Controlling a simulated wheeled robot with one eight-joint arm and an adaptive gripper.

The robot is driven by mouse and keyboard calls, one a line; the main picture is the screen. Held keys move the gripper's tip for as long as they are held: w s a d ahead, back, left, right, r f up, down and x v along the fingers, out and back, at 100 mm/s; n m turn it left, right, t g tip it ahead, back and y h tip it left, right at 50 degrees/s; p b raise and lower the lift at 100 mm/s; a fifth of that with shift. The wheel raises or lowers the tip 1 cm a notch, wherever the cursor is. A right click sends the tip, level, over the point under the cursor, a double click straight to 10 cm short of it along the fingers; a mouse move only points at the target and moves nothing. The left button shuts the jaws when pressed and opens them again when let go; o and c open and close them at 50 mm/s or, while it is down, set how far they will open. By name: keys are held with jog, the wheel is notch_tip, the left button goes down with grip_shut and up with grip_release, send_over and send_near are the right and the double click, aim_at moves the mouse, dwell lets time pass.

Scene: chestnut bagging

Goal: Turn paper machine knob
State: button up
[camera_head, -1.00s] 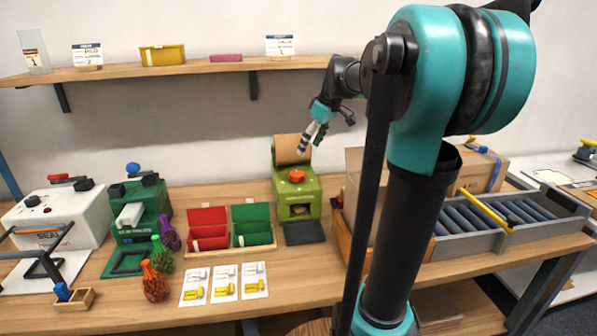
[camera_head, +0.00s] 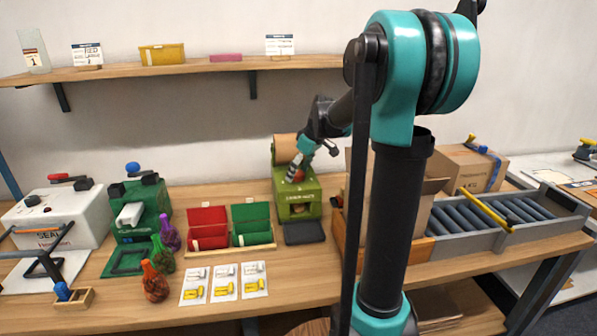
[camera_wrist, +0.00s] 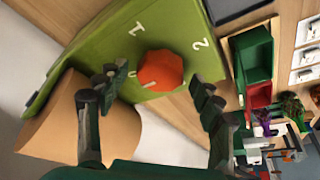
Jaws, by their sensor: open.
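The green paper machine (camera_head: 298,195) stands on the bench with a brown paper roll (camera_head: 285,148) on its back. Its orange-red knob (camera_wrist: 160,71) shows in the wrist view on the green top face, with the marks 0, 1 and 2 around it. My gripper (camera_wrist: 158,85) is open, with one finger to the left of the knob and the other to the right; I cannot tell whether either touches it. In the head view my gripper (camera_head: 294,168) is over the machine's top and partly hides the knob.
Red (camera_head: 207,243) and green (camera_head: 251,240) bins stand left of the machine. A dark pad (camera_head: 304,232) lies in front of it. A cardboard box (camera_head: 430,195) and a roller conveyor (camera_head: 470,222) are to the right. A shelf (camera_head: 200,68) runs above.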

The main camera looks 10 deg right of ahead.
jog(key=shift+c, duration=0.4)
jog(key=c, duration=1.1)
jog(key=shift+m, duration=0.4)
jog(key=m+t+h, duration=0.1)
jog(key=m, duration=0.2)
jog(key=shift+s+a+m, duration=0.1)
jog(key=shift+a+m, duration=0.05)
jog(key=shift+m, duration=0.25)
jog(key=m+h, duration=0.2)
jog(key=m, duration=0.2)
jog(key=shift+a, duration=0.15)
jog(key=m+h, duration=0.2)
jog(key=m, duration=0.3)
jog(key=shift+a, duration=0.1)
jog(key=shift+m+g+h, duration=0.4)
jog(key=shift+m+h, duration=0.3)
jog(key=shift+m, duration=1.3)
